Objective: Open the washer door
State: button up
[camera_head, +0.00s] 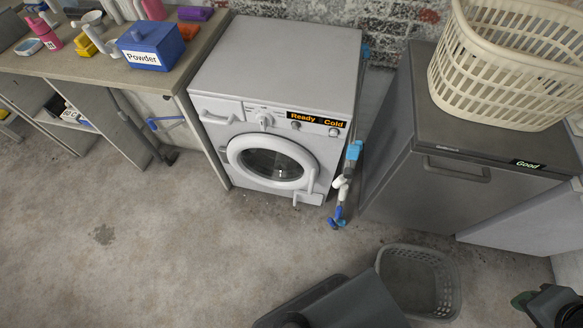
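The white washer (274,75) stands against the brick wall, between a worktop and a dark grey cabinet. Its round door (245,161) has a white ring and dark glass, and looks shut against the front. A white upright handle (311,181) is on the right side of the door. The display panel (317,119) reads "Ready" and "Cold". A dark grey part at the bottom middle looks like my own body, well in front of the washer.
A grey basket (440,298) sits on the floor at the lower right. Blue and white pipes (342,187) stand right of the washer. The dark cabinet (470,205) bears a cream laundry basket (448,95). A worktop (75,66) with a blue powder box (150,42) is left. Floor before the washer is clear.

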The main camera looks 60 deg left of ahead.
aim_at(268, 160)
jog(key=z, duration=0.3)
jog(key=k, duration=0.65)
jog(key=u, duration=3.8)
jog(key=i, duration=0.85)
jog(key=z, duration=2.1)
